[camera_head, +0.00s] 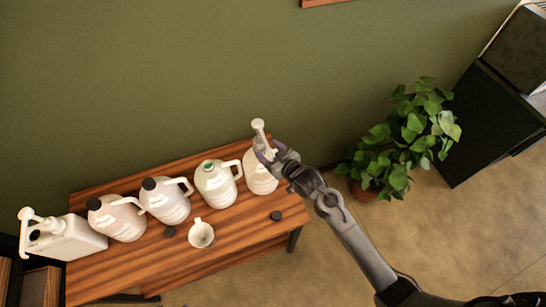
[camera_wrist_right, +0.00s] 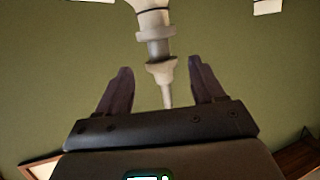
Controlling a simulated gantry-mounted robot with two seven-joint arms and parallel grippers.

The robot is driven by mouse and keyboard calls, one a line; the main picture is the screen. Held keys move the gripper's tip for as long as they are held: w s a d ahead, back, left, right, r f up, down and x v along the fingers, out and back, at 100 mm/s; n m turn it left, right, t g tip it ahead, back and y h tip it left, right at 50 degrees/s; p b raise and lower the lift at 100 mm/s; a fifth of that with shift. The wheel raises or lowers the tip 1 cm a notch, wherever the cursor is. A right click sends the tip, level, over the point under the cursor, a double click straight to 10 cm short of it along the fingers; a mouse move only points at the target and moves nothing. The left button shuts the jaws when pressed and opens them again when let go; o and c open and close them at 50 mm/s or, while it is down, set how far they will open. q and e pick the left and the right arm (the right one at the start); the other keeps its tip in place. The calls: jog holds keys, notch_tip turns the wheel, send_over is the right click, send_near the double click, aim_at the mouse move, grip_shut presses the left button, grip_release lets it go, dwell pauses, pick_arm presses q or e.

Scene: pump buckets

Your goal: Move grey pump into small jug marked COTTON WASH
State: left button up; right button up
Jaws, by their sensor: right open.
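A pale pump (camera_head: 258,125) stands up at the rightmost white jug (camera_head: 261,181) on the wooden table. Its lower end and the jug's mouth are hidden behind my gripper. My right gripper (camera_head: 264,152) is at the pump, over that jug. In the right wrist view, my right gripper (camera_wrist_right: 160,88) is open, with the tapered end of the pump (camera_wrist_right: 159,75) showing between its fingers, apart from both. A small white jug (camera_head: 201,234) with a handle stands at the table's front, its top open. The labels are too small to read. My left gripper is not in view.
More white jugs stand in a row: one with a green-ringed opening (camera_head: 214,183), two with dark caps (camera_head: 167,204) (camera_head: 122,222), and a canister (camera_head: 66,238) with a white pump at the left. Loose dark caps (camera_head: 276,215) lie on the table (camera_head: 245,230). A plant (camera_head: 405,140) stands right.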

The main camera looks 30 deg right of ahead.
aim_at(262, 146)
jog(key=b+x, duration=0.3)
jog(key=x, duration=0.1)
jog(key=shift+w+f+b, duration=0.25)
jog(key=shift+f+b, duration=0.05)
jog(key=shift+b, duration=0.1)
jog(key=shift+w+a+b, duration=0.2)
jog(key=shift+w+b, duration=0.4)
jog(key=shift+w, duration=0.15)
jog(key=c, duration=1.1)
jog(key=shift+c, duration=0.5)
